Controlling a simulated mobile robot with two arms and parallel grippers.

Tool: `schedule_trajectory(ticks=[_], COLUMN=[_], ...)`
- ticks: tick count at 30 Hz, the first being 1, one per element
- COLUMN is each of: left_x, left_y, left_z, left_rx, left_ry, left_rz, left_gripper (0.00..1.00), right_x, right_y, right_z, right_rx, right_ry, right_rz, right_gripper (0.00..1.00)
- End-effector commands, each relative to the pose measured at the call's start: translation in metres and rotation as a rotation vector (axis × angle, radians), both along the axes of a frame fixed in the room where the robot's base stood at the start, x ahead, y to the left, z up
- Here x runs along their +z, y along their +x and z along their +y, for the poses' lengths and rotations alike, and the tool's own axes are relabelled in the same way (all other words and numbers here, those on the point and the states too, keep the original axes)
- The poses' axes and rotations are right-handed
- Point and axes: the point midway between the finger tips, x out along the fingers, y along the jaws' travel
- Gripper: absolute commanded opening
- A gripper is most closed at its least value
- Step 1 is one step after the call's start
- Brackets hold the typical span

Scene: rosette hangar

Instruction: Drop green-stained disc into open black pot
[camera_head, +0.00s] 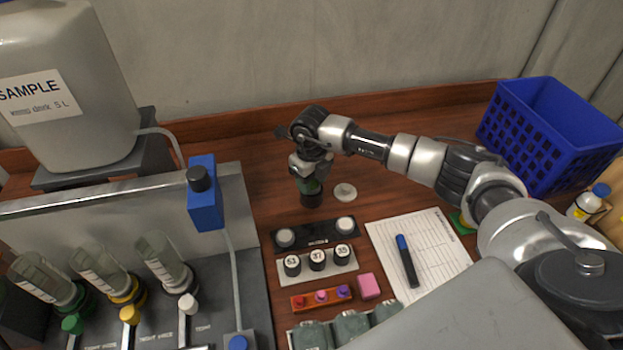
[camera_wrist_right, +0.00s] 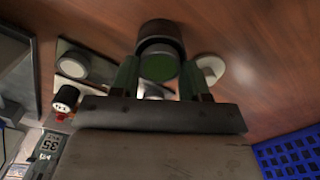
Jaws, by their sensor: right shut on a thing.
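The black pot (camera_head: 311,199) stands upright on the wooden bench, directly below my right gripper (camera_head: 308,178). In the right wrist view the dark pot (camera_wrist_right: 160,30) lies just past the fingertips. The green-stained disc (camera_wrist_right: 158,68) shows between the two fingers of my right gripper (camera_wrist_right: 160,82), which is shut on it. The disc overlaps the pot's mouth in that view; I cannot tell how far above the rim it is. A pale round lid (camera_head: 345,192) lies flat on the bench beside the pot. My left gripper is not in view.
A black tray (camera_head: 316,232) with two pale discs and a rack of numbered black vials (camera_head: 317,260) lie nearer. A paper sheet (camera_head: 390,240) with a marker (camera_head: 407,262) lies to the right. A blue crate (camera_head: 545,140) stands at the back right. A filter stand is left.

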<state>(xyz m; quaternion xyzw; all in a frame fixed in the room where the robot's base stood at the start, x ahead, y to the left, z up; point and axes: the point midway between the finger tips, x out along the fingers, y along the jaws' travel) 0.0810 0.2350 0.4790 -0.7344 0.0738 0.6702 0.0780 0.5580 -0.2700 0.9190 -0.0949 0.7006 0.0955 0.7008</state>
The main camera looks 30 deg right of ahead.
Motion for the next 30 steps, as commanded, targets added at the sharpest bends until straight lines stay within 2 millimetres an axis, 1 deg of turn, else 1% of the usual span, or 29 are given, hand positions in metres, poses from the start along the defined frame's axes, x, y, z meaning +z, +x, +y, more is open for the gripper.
schedule_trajectory(ticks=[12,13,18,19,24,25,28,29,30], left_x=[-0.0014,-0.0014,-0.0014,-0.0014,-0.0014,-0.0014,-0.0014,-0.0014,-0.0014], left_y=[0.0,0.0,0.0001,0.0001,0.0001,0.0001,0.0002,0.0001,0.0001], left_z=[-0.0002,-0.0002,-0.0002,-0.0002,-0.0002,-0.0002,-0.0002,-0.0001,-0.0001], left_rx=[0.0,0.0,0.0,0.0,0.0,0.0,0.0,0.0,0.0], left_ry=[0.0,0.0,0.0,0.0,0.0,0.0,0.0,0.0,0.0], left_rz=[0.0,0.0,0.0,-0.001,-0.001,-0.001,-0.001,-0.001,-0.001], left_gripper=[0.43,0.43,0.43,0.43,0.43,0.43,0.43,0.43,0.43], right_x=[0.0,0.0,-0.0001,-0.0001,-0.0002,-0.0002,-0.0003,-0.0003,-0.0003], right_y=[0.0,0.0,0.0,0.0,-0.0001,-0.0001,-0.0001,-0.0001,-0.0001], right_z=[0.0,0.0,0.0,0.0,0.0,0.0001,0.0001,0.0001,0.0001], right_rx=[0.0,0.0,0.0,0.0,0.0,0.0,0.0,0.0,0.0], right_ry=[0.0,0.0,0.0,0.0,0.0,0.0,0.0,0.0,0.0], right_rz=[0.0,0.0,0.0,0.0,0.0,0.0,0.0,0.0,0.0], right_gripper=[0.28,0.47,0.73,0.75,0.75,0.78,0.94,0.96,0.96])
